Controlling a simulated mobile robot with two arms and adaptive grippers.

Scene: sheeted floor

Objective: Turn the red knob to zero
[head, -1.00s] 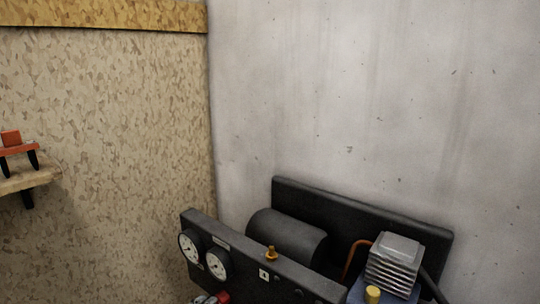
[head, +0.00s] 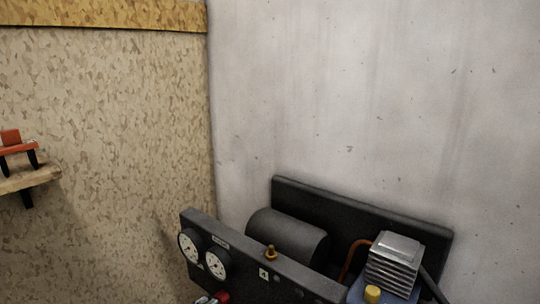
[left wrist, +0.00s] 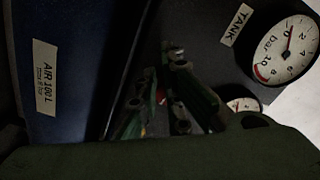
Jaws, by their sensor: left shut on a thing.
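The red knob (head: 223,297) shows only in part at the bottom edge of the head view, below the two gauges on the black panel. The knob's pointer and scale cannot be made out. My right gripper is in neither view.
Two white dial gauges (head: 189,247) sit on the black panel (head: 240,262). A larger gauge (left wrist: 287,50) by a TANK label and a blue tank (left wrist: 75,60) show close to the left wrist. A finned compressor block (head: 394,264) stands at right. A wooden shelf (head: 30,180) is far left.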

